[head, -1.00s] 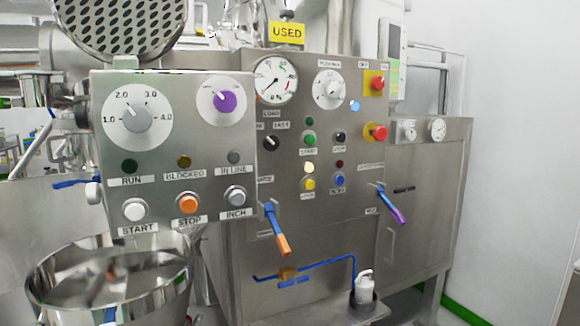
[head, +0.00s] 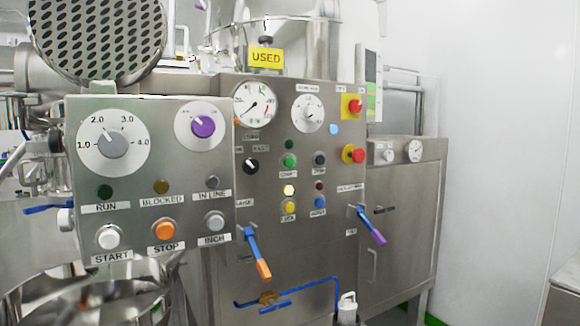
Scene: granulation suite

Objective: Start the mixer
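The mixer control box (head: 135,180) faces me at the left. Its white START button (head: 108,238) is at the lower left, beside the orange STOP button (head: 164,230) and the grey INCH button (head: 214,221). Above them are the dark green RUN lamp (head: 105,192), the amber BLOCKED lamp (head: 161,187) and the grey IN LINE lamp (head: 212,182); none looks brightly lit. A grey speed dial (head: 113,144) with numbers and a purple knob (head: 203,126) sit at the top. My gripper is not in view.
A larger steel panel (head: 330,225) behind carries gauges, red stop buttons and two levers, one orange-tipped (head: 258,254), one purple-tipped (head: 371,227). A yellow USED sign (head: 265,56) stands above. A steel bowl (head: 60,300) is below the box. The right wall side is clear.

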